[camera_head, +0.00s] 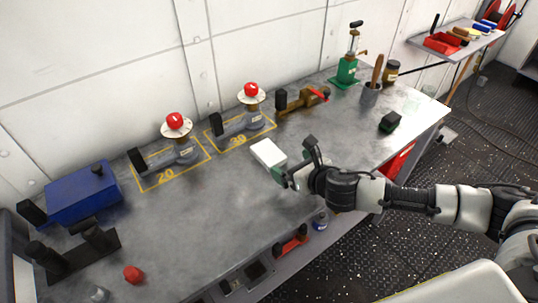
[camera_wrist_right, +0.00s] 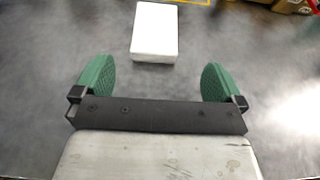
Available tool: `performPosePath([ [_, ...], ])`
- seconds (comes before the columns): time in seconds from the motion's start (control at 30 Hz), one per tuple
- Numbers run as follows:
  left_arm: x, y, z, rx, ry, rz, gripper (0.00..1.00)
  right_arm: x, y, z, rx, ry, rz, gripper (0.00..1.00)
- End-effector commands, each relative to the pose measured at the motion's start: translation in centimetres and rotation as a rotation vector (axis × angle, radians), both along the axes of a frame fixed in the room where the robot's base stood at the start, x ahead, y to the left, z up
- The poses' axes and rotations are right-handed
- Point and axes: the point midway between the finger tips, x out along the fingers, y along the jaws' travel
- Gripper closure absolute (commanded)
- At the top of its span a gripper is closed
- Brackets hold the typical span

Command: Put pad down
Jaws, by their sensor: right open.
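A white rectangular pad (camera_head: 268,153) lies flat on the grey workbench (camera_head: 215,215), in front of the yellow-marked square labelled 30. It also shows in the right wrist view (camera_wrist_right: 155,32), beyond my fingertips and roughly centred between them. My right gripper (camera_head: 293,163) is beside the pad, on its right in the head view. Its two green fingers (camera_wrist_right: 156,78) are wide apart with nothing between them. The pad looks clear of both fingers. My left gripper does not show in either view.
Red-knobbed devices (camera_head: 176,122) (camera_head: 251,92) stand on yellow-marked squares along the wall. A blue box (camera_head: 83,192) is at the left, a small black block (camera_head: 390,121) and a cup (camera_head: 371,92) at the right. The bench's middle front is clear, with a red knob (camera_head: 133,274) at front left.

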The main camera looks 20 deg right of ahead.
Motion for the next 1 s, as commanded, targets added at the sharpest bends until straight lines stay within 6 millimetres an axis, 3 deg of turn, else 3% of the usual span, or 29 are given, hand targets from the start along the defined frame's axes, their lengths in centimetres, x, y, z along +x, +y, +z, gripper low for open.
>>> performPosePath([
  [0.17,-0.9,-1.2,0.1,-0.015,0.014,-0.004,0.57,2.1,0.9,-0.9,0.001,0.000,0.000,0.00],
  [0.6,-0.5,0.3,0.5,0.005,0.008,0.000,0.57,6.3,3.0,-2.7,0.001,-0.001,-0.001,0.00],
  [0.93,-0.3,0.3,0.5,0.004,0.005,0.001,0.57,6.8,3.2,-3.0,0.000,0.000,-0.001,0.00],
  [1.0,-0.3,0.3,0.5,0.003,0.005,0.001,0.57,6.8,3.2,-3.0,0.000,0.000,-0.001,0.09],
])
